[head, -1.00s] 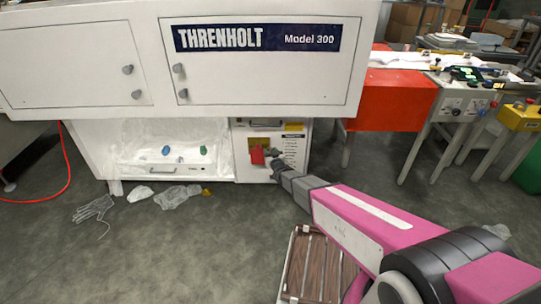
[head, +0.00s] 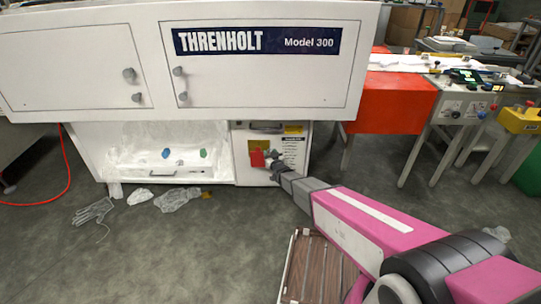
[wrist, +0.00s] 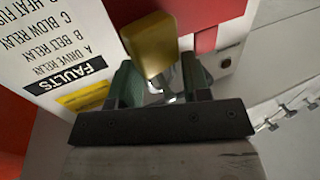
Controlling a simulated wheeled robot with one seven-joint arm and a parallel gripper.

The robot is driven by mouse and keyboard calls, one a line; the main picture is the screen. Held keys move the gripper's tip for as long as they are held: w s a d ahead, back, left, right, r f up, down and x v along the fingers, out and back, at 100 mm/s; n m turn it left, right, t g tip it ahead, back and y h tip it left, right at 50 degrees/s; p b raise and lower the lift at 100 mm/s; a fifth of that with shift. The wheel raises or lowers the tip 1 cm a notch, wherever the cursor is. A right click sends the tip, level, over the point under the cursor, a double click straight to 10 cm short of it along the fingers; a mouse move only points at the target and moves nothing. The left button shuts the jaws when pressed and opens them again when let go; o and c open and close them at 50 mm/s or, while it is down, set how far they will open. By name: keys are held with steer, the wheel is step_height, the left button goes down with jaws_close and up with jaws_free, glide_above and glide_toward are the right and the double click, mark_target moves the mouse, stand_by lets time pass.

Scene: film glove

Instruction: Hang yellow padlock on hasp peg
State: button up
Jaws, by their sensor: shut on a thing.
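The yellow padlock (wrist: 152,45) is in the wrist view, between and beyond the green fingertips of my gripper (wrist: 162,82). My gripper is shut on it. A bit of grey metal, probably its shackle, shows between the fingers. The red part also shows behind the padlock in the wrist view (wrist: 206,38). The hasp peg cannot be made out, and I cannot tell whether the padlock touches it.
The white machine's cabinet (head: 262,75) overhangs above the panel. An open bay (head: 165,140) is left of it. A slatted wooden-topped thing (head: 322,272) stands below my arm.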

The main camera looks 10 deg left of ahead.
steer(key=o, duration=1)
steer(key=shift+o, duration=0.2)
steer(key=v, duration=1.1)
steer(key=d+r+m+g+h, duration=0.2)
steer(key=d+g+h, duration=0.15)
steer(key=d, duration=0.65)
steer(key=d+r+m+g+h, duration=0.2)
steer(key=d+r+h, duration=0.15)
steer(key=d, duration=0.75)
steer(key=s+d+r+m+g+h, duration=0.1)
steer(key=s+d+r+g, duration=0.2)
steer(key=s+d, duration=0.5)
steer(key=s+d+r+m+g+h, duration=0.1)
steer(key=s+d+r+g, duration=0.3)
steer(key=s+d, duration=0.5)
steer(key=shift+d+r+m+g+h, duration=0.3)
steer(key=shift+d+g+h, duration=0.15)
steer(key=shift+g, duration=0.8)
steer(key=shift+f, duration=0.1)
